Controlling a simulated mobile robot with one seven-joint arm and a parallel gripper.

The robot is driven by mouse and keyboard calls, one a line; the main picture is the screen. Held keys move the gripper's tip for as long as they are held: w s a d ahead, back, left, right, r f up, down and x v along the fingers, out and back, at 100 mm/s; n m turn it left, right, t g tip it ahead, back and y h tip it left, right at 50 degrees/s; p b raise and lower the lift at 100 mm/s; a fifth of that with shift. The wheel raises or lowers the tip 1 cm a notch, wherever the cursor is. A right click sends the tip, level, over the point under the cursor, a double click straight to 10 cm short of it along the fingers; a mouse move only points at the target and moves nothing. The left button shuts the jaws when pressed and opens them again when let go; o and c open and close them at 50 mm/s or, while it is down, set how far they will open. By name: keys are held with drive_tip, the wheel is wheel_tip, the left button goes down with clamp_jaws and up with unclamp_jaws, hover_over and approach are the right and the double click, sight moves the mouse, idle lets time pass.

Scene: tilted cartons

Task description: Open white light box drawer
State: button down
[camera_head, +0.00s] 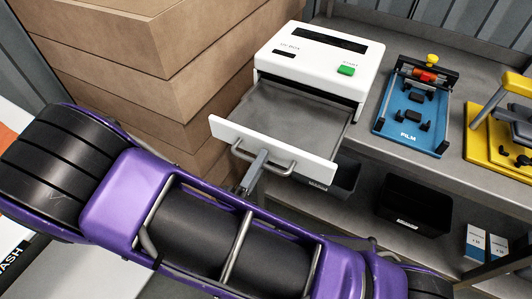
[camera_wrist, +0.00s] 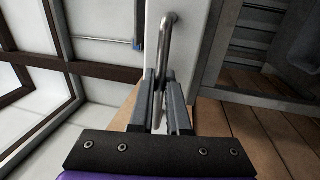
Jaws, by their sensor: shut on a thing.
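The white light box (camera_head: 320,57) stands on a grey bench, with a dark window and a green button (camera_head: 346,70) on its top. Its drawer (camera_head: 272,118) is pulled out toward me, showing a flat grey tray behind a white front panel. The metal bar handle (camera_head: 264,158) is on the front panel. My gripper (camera_head: 253,172) is shut on this handle, near its left part in the head view. In the wrist view, the fingers of my gripper (camera_wrist: 160,82) close around the handle (camera_wrist: 166,38). The drawer's white front (camera_wrist: 196,45) is beside them.
Stacked brown cartons (camera_head: 150,60) rise at the left, close to the drawer. A blue film device (camera_head: 412,115) and a yellow device (camera_head: 500,125) stand on the bench to the right. Black bins (camera_head: 415,205) sit on the shelf below.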

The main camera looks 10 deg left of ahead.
drive_tip(key=c, duration=0.9)
unclamp_jaws()
drive_tip(key=b+v, duration=0.1)
drive_tip(key=v, duration=1.6)
drive_tip(key=shift+s+b, duration=0.3)
drive_tip(key=shift+w+r, duration=0.1)
